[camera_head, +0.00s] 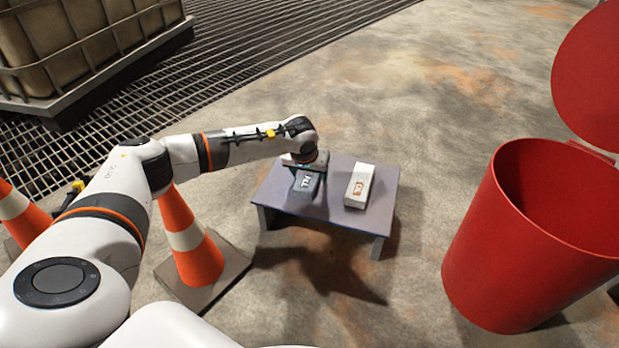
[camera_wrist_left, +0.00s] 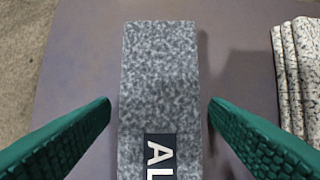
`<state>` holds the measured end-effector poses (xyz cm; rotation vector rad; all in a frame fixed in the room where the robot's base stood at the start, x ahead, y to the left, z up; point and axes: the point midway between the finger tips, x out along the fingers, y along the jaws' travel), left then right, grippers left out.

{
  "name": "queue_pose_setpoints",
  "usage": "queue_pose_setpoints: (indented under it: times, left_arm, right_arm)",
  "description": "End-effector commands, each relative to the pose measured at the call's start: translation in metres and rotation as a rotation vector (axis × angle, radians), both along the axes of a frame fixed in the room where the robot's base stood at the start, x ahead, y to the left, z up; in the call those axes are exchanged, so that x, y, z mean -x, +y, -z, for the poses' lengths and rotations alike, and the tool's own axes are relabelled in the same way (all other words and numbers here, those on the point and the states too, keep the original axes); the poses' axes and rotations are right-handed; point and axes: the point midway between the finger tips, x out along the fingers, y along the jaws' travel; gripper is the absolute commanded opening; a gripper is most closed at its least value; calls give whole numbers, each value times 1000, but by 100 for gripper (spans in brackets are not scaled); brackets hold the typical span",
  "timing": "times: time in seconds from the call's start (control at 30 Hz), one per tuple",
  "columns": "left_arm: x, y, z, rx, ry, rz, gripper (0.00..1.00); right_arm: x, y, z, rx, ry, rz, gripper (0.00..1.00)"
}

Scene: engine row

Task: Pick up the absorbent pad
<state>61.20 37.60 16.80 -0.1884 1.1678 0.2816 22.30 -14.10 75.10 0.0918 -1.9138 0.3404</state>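A grey mottled pad (camera_head: 308,185) with a dark label lies on the left part of a small table (camera_head: 334,209). A white pad (camera_head: 360,186) with an orange-brown label lies to its right, apart from it. My left gripper (camera_head: 305,168) is over the grey pad's far end. In the left wrist view, the grey pad (camera_wrist_left: 160,75) runs between the open fingers of my left gripper (camera_wrist_left: 160,102), with a gap on both sides. The letters "AL" show on its label. The white pad's speckled, layered edge (camera_wrist_left: 298,75) shows at the right. My right gripper is not in view.
A large red bin (camera_head: 475,255) with its lid open stands right of the table. An orange and white cone (camera_head: 190,245) stands left of it, below my left arm. A caged tank (camera_head: 80,40) is at the back left. Concrete floor around the table's right side is clear.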

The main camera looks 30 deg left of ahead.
Motion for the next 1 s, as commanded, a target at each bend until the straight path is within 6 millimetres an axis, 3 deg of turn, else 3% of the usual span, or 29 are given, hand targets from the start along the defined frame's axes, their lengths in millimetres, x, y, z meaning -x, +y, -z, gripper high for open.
queue_pose_setpoints:
  times: [0.03,0.23,0.5,0.67,1.0]
  left_arm:
    - [0,0,0,0,0,0,62]
    - [0,0,0,0,0,0,29]
    - [0,0,-1,0,0,0,28]
    - [0,0,-12,0,0,0,28]
    - [0,0,-71,0,-1,0,28]
  right_arm:
    - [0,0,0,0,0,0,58]
    - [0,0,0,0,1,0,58]
    - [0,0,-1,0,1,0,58]
    - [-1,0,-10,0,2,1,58]
    - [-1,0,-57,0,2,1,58]
